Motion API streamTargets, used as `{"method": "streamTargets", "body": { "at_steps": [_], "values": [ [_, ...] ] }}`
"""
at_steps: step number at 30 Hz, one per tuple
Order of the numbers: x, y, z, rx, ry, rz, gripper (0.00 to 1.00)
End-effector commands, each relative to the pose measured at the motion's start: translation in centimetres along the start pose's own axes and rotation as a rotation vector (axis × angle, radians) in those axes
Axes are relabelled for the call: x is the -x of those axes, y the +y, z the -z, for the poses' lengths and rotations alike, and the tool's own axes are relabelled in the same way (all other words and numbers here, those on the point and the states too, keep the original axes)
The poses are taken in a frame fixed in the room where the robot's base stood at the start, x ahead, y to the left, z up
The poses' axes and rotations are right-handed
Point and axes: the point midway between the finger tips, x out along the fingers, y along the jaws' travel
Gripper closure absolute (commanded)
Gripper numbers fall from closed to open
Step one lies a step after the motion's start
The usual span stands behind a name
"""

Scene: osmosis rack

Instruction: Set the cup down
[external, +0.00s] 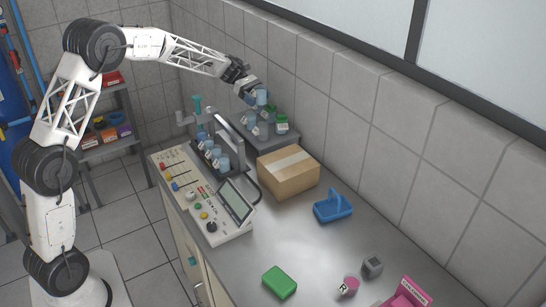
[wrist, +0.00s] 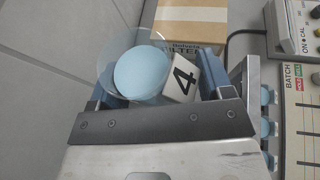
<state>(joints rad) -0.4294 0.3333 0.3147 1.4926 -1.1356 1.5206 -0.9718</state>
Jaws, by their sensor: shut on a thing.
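My gripper (external: 252,92) is shut on a clear cup (external: 262,97) of light blue liquid, above the grey raised stand by the back wall. In the wrist view the cup (wrist: 142,72) sits between my blue fingers (wrist: 160,85), with a white tag (wrist: 181,85) marked 4 beside it. The grey stand (external: 262,142) bears other cups, some with green lids (external: 282,119). A dark rack (external: 205,163) with several blue cups stands left of the stand. The gap between the held cup and the stand is hard to judge.
A cardboard box (external: 288,172) stands right of the stand; it also shows in the wrist view (wrist: 190,14). A control panel (external: 210,200) is in front of the rack. A blue caddy (external: 333,207) and a green block (external: 279,282) lie on the bench (external: 300,245), with bare room between.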

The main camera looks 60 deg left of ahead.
Motion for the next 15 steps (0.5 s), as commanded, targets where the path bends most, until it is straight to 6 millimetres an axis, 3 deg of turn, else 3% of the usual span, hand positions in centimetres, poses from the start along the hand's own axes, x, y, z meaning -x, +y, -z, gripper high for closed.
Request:
{"method": "streamTargets", "body": {
  "at_steps": [3, 15],
  "values": [
    [-3.8, -1.4, -1.8, -0.017, 0.000, 0.041, 0.51],
    [-14.8, -7.2, -6.5, -0.070, 0.000, 0.168, 0.51]
  ]
}}
